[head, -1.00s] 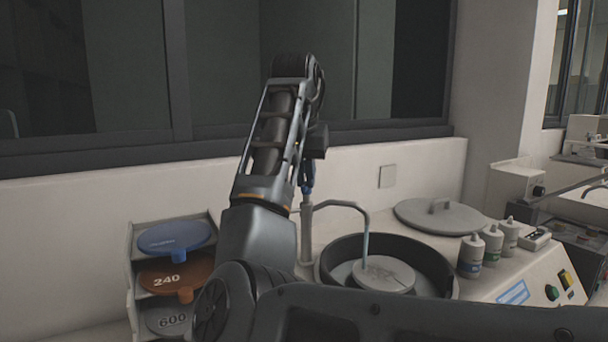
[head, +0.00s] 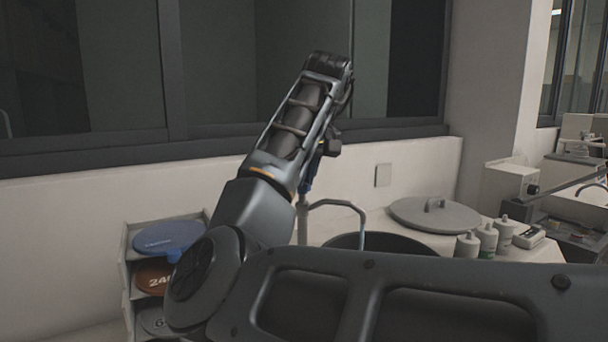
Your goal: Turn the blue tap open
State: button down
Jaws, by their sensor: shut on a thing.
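The blue tap (head: 309,177) sits at the top of a grey upright post (head: 302,220). Only a narrow blue strip of it shows beside my arm. A thin curved spout (head: 335,203) runs from the post over a round dark basin (head: 378,242). My gripper (head: 310,168) is at the tap, shut on it, with its fingers mostly hidden behind my wrist. How far the tap is turned cannot be made out.
A rack (head: 126,270) with blue and brown discs stands left. A grey lid (head: 434,214) lies right of the basin, near several bottles (head: 487,240). A wall and dark window frame (head: 220,143) are behind. My arm covers the front.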

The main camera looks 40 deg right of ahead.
dwell(0.4)
jog(key=c, duration=1.2)
grip_release()
jog(key=v, duration=0.7)
jog(key=shift+s+r, duration=0.15)
jog(key=shift+r, duration=0.25)
